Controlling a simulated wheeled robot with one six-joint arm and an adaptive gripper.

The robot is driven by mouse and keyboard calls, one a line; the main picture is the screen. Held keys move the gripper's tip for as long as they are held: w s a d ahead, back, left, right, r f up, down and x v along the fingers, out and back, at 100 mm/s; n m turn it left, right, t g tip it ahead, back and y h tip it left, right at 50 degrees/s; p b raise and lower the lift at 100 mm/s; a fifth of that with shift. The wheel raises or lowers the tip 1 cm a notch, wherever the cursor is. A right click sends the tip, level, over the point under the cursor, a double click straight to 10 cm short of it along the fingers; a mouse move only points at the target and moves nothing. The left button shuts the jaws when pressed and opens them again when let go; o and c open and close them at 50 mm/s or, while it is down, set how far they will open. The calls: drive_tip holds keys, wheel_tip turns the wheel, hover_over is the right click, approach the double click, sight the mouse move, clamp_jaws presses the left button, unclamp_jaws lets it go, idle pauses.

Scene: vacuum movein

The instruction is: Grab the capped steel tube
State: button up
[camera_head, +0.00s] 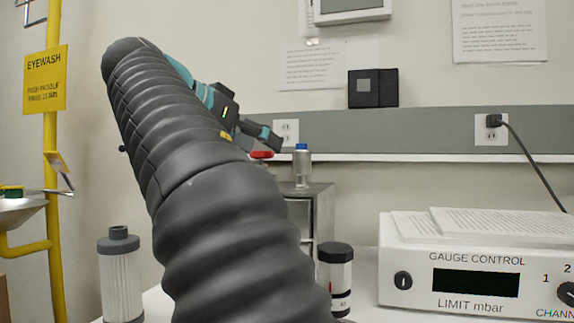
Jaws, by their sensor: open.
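The steel tube (302,170) with a blue cap stands upright on top of a small grey metal cabinet, near the middle of the view. My gripper (268,138), black and teal, is open, to the left of the tube and a little higher than its cap. It appears empty and apart from the tube. My black ribbed arm covers the centre-left and hides part of the cabinet.
A red part (262,155) shows just below my gripper, left of the tube. A black-capped canister (335,272) and a white gauge control box (470,272) stand to the right. A grey-capped filter cylinder (121,285) stands at left. A wall rail (400,137) runs behind.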

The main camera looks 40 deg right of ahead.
sight(296, 164)
drive_tip(key=x, duration=1.3)
clamp_jaws()
